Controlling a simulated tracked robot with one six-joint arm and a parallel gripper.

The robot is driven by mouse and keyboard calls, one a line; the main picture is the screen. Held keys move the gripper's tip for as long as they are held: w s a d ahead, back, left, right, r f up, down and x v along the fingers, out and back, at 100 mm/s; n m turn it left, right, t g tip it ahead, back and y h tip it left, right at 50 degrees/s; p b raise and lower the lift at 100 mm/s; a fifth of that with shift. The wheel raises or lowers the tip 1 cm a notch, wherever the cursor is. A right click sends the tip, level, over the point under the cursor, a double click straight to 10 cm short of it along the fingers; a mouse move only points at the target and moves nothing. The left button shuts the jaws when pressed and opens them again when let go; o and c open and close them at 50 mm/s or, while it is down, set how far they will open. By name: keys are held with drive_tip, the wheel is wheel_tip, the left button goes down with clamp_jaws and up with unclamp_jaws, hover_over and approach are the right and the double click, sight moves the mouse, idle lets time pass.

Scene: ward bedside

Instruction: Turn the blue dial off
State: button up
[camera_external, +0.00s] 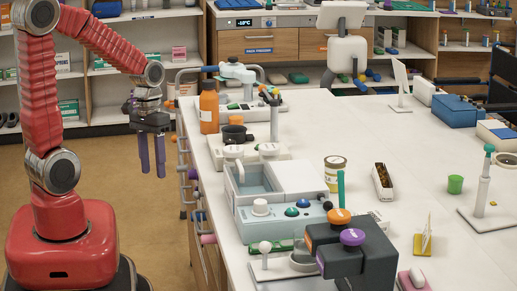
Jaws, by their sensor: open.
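A small round blue knob (303,203) sits on the sloped front of a grey-blue box (250,222) near the front left of the white table. A green knob (292,212) and a larger white knob (261,207) are beside it on the same box. The blue knob's setting is too small to tell. My gripper (152,172) hangs at the left of the picture with its purple fingers pointing down. It is open and empty, beyond the table's left edge and well apart from the box.
A dark block with an orange knob (339,216) and a purple knob (352,237) stands in front of the box. An orange bottle (209,108) and a black pot (234,132) stand behind it.

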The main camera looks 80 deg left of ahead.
drive_tip(key=s+a+f+n+t+h, duration=0.1)
drive_tip(key=a+f+n+t+h, duration=0.3)
drive_tip(key=f, duration=0.5)
drive_tip(key=s+a+f+n+t+h, duration=0.1)
drive_tip(key=s+a+f+n+t, duration=0.1)
drive_tip(key=a+f+n+t, duration=0.45)
drive_tip(key=s+a+f+n+t+h, duration=0.1)
drive_tip(key=a+f+n+h, duration=0.15)
drive_tip(key=f+n, duration=0.65)
drive_tip(key=a+f+t+y, duration=0.3)
drive_tip(key=a+y, duration=0.1)
drive_tip(key=a, duration=0.2)
drive_tip(key=w+a+f+t+y, duration=0.1)
drive_tip(key=a+f+t+y, duration=0.2)
drive_tip(key=a, duration=0.4)
drive_tip(key=shift+f+y, duration=0.4)
drive_tip(key=shift+y, duration=0.45)
drive_tip(key=shift+w, duration=0.15)
drive_tip(key=w, duration=1.3)
drive_tip(key=shift+w, duration=0.35)
drive_tip(key=shift+a, duration=0.1)
